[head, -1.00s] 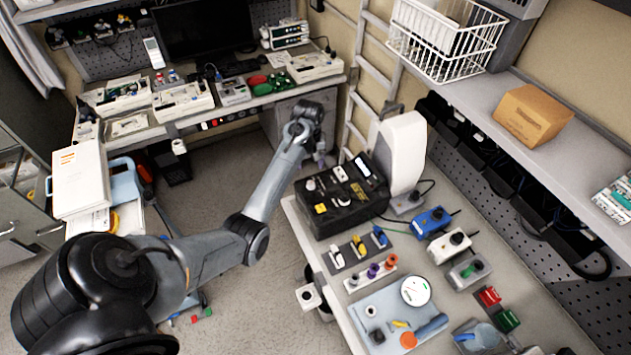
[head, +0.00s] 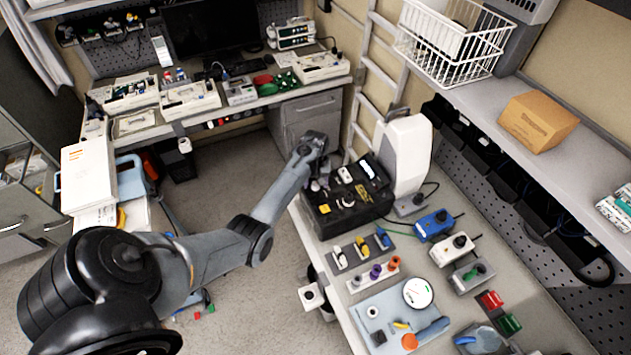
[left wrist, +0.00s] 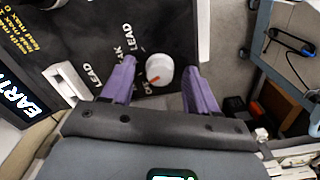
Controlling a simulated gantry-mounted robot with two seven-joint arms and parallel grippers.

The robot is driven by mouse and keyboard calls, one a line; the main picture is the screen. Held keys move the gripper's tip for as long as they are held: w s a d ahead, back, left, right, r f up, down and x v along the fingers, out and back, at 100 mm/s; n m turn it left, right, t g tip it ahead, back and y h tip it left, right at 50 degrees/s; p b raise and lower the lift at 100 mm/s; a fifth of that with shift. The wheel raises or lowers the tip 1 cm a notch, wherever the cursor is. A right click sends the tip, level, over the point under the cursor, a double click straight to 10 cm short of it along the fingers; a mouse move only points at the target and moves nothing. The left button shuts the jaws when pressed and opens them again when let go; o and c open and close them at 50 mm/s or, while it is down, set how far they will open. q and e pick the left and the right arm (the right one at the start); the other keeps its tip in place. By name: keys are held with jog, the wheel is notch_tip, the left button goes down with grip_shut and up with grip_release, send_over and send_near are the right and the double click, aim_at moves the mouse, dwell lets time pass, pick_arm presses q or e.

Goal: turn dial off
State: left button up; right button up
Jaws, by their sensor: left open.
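The black instrument box (head: 345,212) stands at the far end of the right-hand bench. In the left wrist view its panel (left wrist: 110,38) carries a white round dial (left wrist: 159,69) with a red mark slanting to the lower left, and white lettering around it. My left gripper (left wrist: 158,70) is open, with its purple fingers on either side of the dial; I cannot tell whether they touch it. In the head view my left gripper (head: 316,184) is at the box's left part and hides that dial. My right gripper is not in view.
A white upright device (head: 405,150) stands close behind the box. Switch blocks (head: 360,250), a blue box (head: 434,223) and a light-blue tray (head: 385,310) lie nearer on the bench. A wire basket (head: 445,45) is above. The floor left of the bench is open.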

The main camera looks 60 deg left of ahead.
pick_arm(q)
jog(key=c, duration=1)
jog(key=shift+r, duration=0.1)
jog(key=shift+r+n+p, duration=0.1)
jog(key=shift+n+p, duration=0.75)
jog(key=shift+n, duration=0.05)
jog(key=n+p, duration=0.1)
jog(key=n, duration=0.1)
jog(key=shift+n, duration=0.3)
jog(key=shift+n+p, duration=0.6)
jog(key=shift+n, duration=1.7)
